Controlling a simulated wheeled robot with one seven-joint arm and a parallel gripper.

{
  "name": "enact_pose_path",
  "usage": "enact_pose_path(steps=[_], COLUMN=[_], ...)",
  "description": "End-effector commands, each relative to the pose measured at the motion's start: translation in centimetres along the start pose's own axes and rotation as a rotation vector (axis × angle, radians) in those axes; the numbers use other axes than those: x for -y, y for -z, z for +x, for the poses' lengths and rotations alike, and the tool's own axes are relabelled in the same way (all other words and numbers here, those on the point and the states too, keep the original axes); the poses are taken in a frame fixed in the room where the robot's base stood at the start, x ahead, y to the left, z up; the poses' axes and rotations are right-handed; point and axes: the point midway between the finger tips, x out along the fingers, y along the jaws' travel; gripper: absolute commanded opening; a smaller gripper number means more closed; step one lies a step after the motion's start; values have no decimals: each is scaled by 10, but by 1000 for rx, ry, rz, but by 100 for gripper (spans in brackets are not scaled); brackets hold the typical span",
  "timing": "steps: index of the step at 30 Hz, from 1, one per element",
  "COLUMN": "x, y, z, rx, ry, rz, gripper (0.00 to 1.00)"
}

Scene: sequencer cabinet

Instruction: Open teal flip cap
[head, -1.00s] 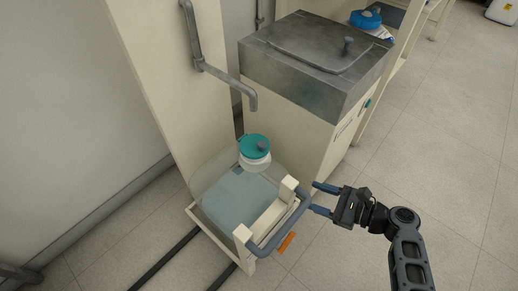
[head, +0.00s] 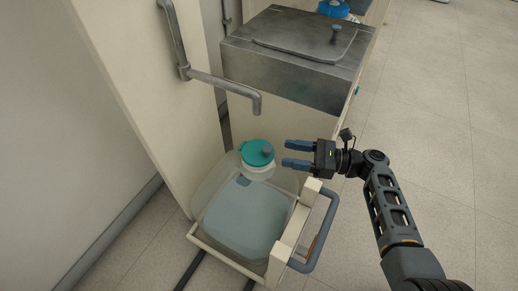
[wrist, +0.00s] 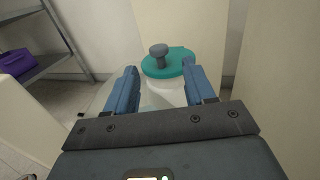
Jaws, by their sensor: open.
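The teal flip cap (head: 256,151) is closed flat on the white neck (head: 258,171) of a translucent container (head: 240,215), which stands in a pull-out drawer. A grey knob sits on the cap. My gripper (head: 285,153) is open and empty, just right of the cap in the head view, its fingers pointing left toward it. In the wrist view the teal cap (wrist: 168,64) and its grey knob (wrist: 159,54) lie straight ahead, just beyond the open blue fingertips (wrist: 160,78). I see no contact between fingers and cap.
A grey bent pipe (head: 225,85) hangs over the drawer from the upright panel. The drawer's blue-grey handle (head: 327,235) is at its right front. A metal-topped cabinet (head: 300,50) stands behind. Open floor (head: 460,190) lies to the right.

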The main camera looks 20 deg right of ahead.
Motion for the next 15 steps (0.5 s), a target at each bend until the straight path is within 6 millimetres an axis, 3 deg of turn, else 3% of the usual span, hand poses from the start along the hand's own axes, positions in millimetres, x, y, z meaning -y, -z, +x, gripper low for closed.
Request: enact_pose_path(steps=[9, 15], x=[-1, -1], y=[2, 1], z=[48, 67], rx=[0, -1], ry=[-3, -2], rz=[-2, -3], gripper=[54, 54])
